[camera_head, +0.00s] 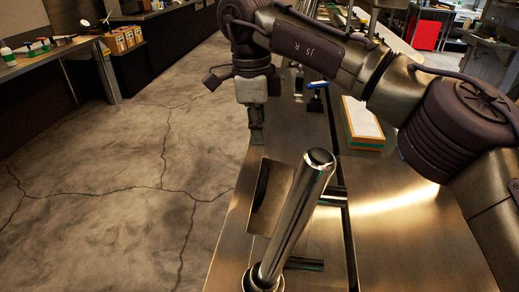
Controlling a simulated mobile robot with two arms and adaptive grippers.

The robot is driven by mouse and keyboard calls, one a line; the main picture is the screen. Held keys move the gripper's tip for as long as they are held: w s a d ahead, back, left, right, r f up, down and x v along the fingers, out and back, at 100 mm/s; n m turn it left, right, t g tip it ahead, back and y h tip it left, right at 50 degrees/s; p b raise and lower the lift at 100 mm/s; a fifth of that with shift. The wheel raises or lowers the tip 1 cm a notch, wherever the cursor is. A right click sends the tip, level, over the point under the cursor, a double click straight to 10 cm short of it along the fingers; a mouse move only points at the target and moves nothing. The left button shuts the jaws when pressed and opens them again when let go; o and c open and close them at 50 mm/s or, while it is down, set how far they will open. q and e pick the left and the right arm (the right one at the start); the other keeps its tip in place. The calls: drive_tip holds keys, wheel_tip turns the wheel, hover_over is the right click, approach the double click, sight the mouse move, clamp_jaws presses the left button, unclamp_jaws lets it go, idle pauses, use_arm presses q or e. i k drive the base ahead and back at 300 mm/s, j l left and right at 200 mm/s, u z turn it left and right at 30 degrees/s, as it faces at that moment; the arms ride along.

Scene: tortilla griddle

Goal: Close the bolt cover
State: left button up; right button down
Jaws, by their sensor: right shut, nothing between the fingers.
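A rectangular metal piece, which looks like the bolt cover (278,184), sits at the left edge of the steel worktop. A dark gap shows along its left part, so it looks raised or open; its hinge is not clear. A polished steel tube in front hides its right side. My right gripper (256,138) points down just beyond the cover, close to the worktop's left edge. Its fingers are together and hold nothing. Whether they touch the cover or the worktop is hard to tell. My left gripper is not in view.
The thick steel tube (300,208) rises at a slant in the foreground. The steel worktop (400,245) is clear at the lower right. A wooden-sided box (362,124) and a small blue-topped item (317,87) stand farther back. Open cracked floor lies left.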

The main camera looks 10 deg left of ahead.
sight(274, 183)
drive_tip(key=k+l, duration=0.15)
drive_tip(key=k, duration=0.6)
drive_tip(key=k+l, duration=0.15)
drive_tip(key=k, duration=0.6)
